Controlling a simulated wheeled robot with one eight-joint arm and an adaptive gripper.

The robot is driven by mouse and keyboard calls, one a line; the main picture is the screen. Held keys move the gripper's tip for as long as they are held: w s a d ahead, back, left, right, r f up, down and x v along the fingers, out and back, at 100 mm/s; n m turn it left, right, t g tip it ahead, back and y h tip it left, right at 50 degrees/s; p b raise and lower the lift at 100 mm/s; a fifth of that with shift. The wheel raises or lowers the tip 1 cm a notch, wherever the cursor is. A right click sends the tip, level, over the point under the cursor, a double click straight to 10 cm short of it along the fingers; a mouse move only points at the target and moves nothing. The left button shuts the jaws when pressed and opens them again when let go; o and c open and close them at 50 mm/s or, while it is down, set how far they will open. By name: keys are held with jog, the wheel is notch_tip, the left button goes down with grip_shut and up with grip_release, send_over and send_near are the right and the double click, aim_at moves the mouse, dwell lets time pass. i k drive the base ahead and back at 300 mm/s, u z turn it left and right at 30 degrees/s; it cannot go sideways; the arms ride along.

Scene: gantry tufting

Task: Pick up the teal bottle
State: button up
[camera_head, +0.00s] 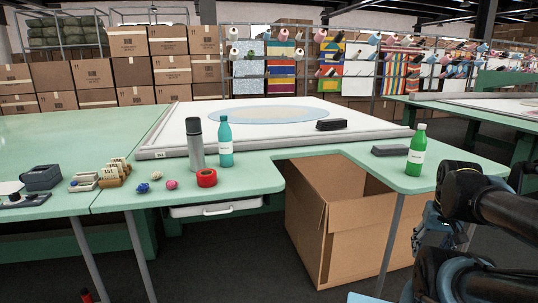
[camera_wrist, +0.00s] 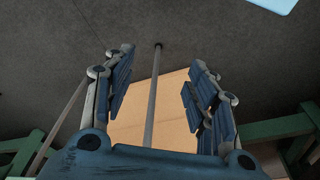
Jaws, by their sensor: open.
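A green bottle (camera_head: 416,152) stands upright on the right part of the table. My gripper shows in the wrist view (camera_wrist: 157,90) with its fingers spread and nothing between them. Behind the fingers are the dark floor, a table leg and the cardboard box. The teal bottle is not in the wrist view. In the head view my arm is at the right edge, far from the teal bottle.
A red tape roll (camera_head: 206,178) lies just left of the teal bottle. Small yarn balls (camera_head: 171,184) lie further left. An open cardboard box (camera_head: 340,215) stands under the table's cutout. Dark blocks (camera_head: 331,125) lie near the white panel's edge (camera_head: 290,141).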

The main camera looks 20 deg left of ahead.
aim_at(224, 137)
jog(key=u, duration=1.7)
jog(key=k, duration=0.45)
jog(key=z, duration=0.45)
jog(key=i, duration=1)
